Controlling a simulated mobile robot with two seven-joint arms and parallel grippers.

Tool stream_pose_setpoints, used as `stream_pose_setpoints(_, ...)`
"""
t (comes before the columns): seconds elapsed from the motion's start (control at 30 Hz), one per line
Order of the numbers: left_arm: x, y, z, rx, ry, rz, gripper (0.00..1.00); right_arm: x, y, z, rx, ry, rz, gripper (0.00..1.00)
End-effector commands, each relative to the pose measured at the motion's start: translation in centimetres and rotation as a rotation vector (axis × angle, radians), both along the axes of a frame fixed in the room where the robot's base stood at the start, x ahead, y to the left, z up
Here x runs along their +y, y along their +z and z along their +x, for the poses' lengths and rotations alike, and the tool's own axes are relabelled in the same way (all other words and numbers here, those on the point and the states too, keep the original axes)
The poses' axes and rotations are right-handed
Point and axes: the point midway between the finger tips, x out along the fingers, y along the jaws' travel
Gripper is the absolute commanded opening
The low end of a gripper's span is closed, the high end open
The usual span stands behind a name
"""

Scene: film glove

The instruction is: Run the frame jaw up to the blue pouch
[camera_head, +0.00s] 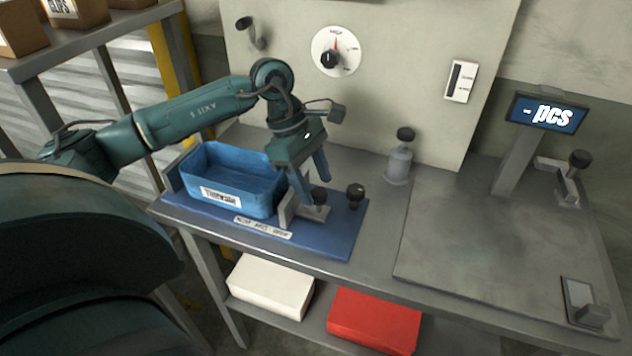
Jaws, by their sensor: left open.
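The blue pouch (232,178), an open box-like container with a white label, stands upright on a blue base plate (338,236). The frame jaw (287,211) is a grey upright plate on a block with a black knob (319,195), at the pouch's right side. It is close to the pouch, but I cannot tell whether they touch. My left gripper (315,188) points down over the jaw, with its fingers open around or just above the knob; I cannot tell which. Its fingers hide part of the jaw and the pouch's right edge. My right gripper is not in view.
A second black knob (355,191) stands on the base plate to the right. A grey bottle-shaped post (399,162) is behind it. A display (545,113) reading "- pcs" stands by a bare grey plate (490,240). White (270,285) and red (375,318) boxes lie below.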

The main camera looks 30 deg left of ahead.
Motion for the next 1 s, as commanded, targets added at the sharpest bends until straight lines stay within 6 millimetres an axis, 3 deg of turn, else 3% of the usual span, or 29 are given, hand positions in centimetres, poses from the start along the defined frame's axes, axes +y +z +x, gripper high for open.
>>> stream_pose_setpoints(0.2,-0.54,-1.36,0.02,0.0,0.001,0.0,0.52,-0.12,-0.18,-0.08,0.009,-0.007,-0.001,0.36)
stream_pose_setpoints(0.47,-0.57,-1.46,0.04,0.0,0.001,0.0,0.52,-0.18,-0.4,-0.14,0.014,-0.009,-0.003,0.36)
stream_pose_setpoints(1.0,-0.56,-1.4,0.03,0.0,0.001,0.0,0.08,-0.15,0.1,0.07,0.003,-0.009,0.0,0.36)
